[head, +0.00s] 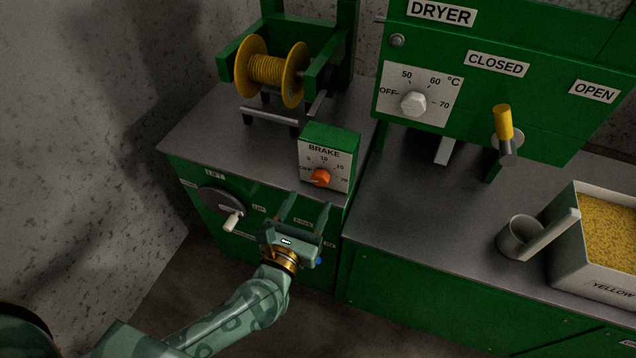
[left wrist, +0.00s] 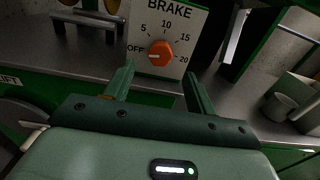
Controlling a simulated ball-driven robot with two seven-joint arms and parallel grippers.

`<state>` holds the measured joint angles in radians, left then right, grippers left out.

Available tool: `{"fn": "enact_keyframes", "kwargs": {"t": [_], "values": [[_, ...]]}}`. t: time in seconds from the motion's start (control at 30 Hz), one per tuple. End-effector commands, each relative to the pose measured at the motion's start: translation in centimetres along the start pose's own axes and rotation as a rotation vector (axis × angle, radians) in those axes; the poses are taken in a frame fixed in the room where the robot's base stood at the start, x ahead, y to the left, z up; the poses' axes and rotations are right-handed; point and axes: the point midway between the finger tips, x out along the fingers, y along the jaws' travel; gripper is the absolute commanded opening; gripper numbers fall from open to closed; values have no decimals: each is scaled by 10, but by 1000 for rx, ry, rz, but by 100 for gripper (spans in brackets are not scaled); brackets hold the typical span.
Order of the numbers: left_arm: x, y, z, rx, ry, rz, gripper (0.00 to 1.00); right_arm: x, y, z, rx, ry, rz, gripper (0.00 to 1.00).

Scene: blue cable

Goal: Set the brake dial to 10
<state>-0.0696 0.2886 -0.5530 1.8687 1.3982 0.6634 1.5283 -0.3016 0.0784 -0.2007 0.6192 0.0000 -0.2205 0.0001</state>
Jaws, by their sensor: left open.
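The brake dial is an orange knob (head: 320,178) on the white face of a small green brake box (head: 330,140). The face is marked OFF, 5, 10, 15 and 20. The knob also shows in the left wrist view (left wrist: 160,54), where it seems turned toward OFF, but its pointer is too small to be sure. My left gripper (head: 306,205) is open and empty, in front of the box and a little below the knob. In the left wrist view its two fingers (left wrist: 160,74) point toward the dial, with the knob beyond and between them, apart from both. My right gripper is not in view.
A yellow cable spool (head: 268,70) stands behind the box. A crank wheel (head: 220,203) is on the cabinet front, left of my gripper. The green dryer (head: 480,90) with its own dial and yellow-handled lever is at right. A scoop (head: 525,235) lies beside a crate (head: 595,275).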

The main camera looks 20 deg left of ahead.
Motion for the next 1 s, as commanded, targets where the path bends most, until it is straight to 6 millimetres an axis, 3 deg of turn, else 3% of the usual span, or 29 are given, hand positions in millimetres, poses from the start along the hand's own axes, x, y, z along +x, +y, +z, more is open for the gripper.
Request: {"fn": "enact_keyframes", "kwargs": {"t": [0.1,0.3,0.67,0.7,0.87,1.0], "values": [[28,0,0,1,-2,1,56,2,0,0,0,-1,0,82],[56,0,0,1,0,0,56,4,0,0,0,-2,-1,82],[64,0,0,2,1,-1,56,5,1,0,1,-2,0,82],[64,0,0,2,0,-1,53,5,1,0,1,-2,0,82],[64,0,0,2,1,-1,11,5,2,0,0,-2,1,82],[63,0,0,3,1,-1,11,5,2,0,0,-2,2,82]]}}
